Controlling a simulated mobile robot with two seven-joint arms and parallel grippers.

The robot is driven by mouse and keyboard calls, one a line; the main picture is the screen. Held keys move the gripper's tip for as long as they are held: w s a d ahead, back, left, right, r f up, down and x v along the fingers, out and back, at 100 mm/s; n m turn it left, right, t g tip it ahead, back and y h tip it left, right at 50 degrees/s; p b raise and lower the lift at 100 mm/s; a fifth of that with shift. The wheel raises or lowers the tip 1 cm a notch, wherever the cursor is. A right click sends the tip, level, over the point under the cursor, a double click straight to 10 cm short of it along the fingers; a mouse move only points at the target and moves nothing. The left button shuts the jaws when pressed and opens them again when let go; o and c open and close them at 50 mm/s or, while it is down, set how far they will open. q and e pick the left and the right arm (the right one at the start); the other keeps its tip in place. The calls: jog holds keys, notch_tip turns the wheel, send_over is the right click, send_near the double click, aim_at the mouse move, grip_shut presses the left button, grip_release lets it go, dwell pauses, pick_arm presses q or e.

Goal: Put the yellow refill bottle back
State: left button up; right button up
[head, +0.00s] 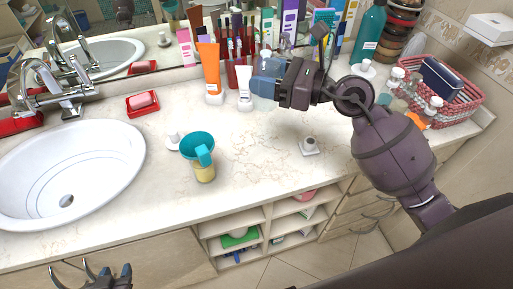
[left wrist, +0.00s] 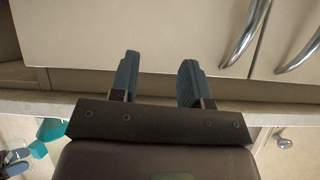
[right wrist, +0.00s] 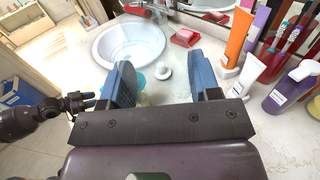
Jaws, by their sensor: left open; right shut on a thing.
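A bottle with yellow contents (head: 204,172) stands on the counter right of the sink. A teal cup-like piece with a handle (head: 197,144) covers its top. Both show partly in the right wrist view, beyond the left finger. My right gripper (head: 266,76) is above the back of the counter, apart from the yellow bottle. In the right wrist view its fingers are apart (right wrist: 163,82), and I cannot make out anything held between them. My left gripper (head: 95,275) is open and empty, low in front of the cabinet; its fingers also show in the left wrist view (left wrist: 158,80).
Tubes, including an orange one (head: 209,70), and bottles crowd the back. A red-and-white basket (head: 463,100) is at right, the sink (head: 110,150) at left.

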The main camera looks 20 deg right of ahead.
notch_tip(320, 180, down, 19)
jog(key=b, duration=0.3)
jog(key=shift+f, duration=0.2)
jog(key=shift+b, duration=0.3)
jog(key=shift+f, duration=0.2)
jog(key=o, duration=1)
jog(key=shift+c, duration=0.2)
jog(key=shift+r, duration=0.15)
